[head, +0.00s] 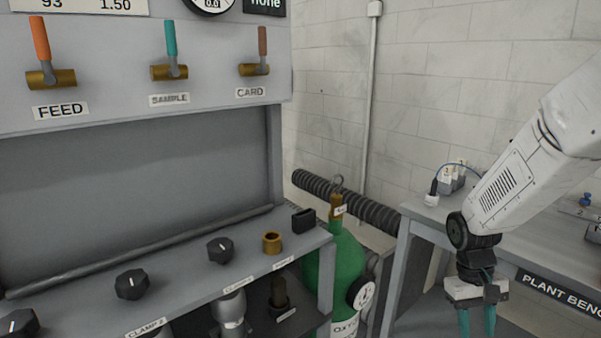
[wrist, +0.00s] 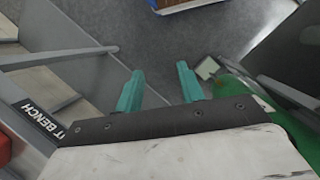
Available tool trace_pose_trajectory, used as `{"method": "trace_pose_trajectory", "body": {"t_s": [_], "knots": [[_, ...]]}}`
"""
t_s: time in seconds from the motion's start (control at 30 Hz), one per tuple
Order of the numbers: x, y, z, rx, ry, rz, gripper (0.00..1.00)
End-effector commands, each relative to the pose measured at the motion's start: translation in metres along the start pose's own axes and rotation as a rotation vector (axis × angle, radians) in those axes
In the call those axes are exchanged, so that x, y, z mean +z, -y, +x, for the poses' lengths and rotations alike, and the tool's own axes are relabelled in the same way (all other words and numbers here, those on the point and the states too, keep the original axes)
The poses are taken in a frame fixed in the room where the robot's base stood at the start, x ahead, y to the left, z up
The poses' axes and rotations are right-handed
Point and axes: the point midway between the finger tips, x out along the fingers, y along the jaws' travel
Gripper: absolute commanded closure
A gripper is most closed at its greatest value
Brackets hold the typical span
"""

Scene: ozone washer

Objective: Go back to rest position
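My gripper (head: 476,322) hangs at the lower right of the head view, in front of the bench labelled PLANT BENCH. Its teal fingers point down, and the lower ends are cut off by the picture's edge. In the wrist view my gripper (wrist: 160,84) shows two teal fingers spread apart with nothing between them, over the grey floor.
The grey washer panel (head: 140,180) fills the left, with FEED, SAMPLE and CARD levers above and a shelf of black knobs below. A green gas cylinder (head: 347,265) stands between it and the plant bench (head: 440,213). The wrist view shows the cylinder (wrist: 240,85) at right.

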Motion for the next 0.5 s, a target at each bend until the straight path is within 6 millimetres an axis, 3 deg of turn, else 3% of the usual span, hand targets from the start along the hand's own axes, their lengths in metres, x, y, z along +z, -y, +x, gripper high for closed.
{"method": "trace_pose_trajectory", "body": {"t_s": [0.03, 0.2, 0.5], "knots": [[0.019, 0.006, -0.018, -0.009, -0.007, 0.012, 0.62], [0.081, 0.026, -0.057, -0.049, -0.019, 0.040, 0.62], [0.175, 0.059, -0.098, -0.114, -0.123, 0.047, 0.62]]}}
